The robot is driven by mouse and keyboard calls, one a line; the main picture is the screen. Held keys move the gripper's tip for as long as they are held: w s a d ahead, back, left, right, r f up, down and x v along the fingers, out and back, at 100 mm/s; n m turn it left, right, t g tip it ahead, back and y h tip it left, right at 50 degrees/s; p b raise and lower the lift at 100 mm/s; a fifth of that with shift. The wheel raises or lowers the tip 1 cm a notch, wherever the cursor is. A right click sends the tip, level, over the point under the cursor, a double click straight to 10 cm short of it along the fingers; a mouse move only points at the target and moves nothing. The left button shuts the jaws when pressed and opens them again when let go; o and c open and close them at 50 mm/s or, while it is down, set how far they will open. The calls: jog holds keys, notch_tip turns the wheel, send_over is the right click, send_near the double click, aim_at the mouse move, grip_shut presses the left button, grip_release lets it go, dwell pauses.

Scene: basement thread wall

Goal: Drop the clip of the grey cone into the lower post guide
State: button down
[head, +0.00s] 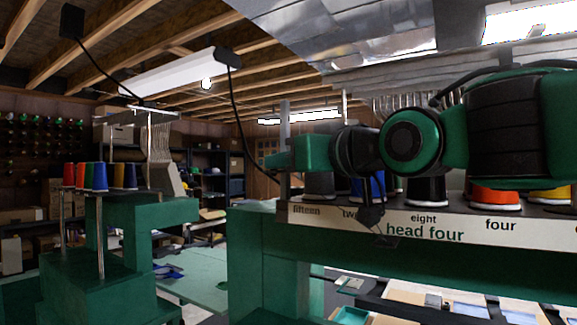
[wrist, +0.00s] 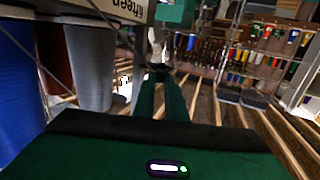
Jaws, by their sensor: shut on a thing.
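The grey cone (head: 319,185) stands on the rack above the label "fifteen", below my arm in the head view. It also shows large at the left of the wrist view (wrist: 92,70). My gripper (head: 270,162) reaches left past the cone, near the upright metal post (head: 285,130). In the wrist view the green fingers (wrist: 160,78) are together, shut on a small dark piece at their tips, which appears to be the clip (wrist: 157,68). Its thread cannot be made out. The lower post guide cannot be picked out clearly.
Blue (head: 368,186), black (head: 427,190), orange (head: 495,194) and yellow cones stand along the labelled rack (head: 340,217) under my arm. A second green machine (head: 120,225) with several cones stands at left. Open air lies between the machines.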

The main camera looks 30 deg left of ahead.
jog(key=c, duration=1.7)
grip_release()
jog(key=shift+d, duration=0.1)
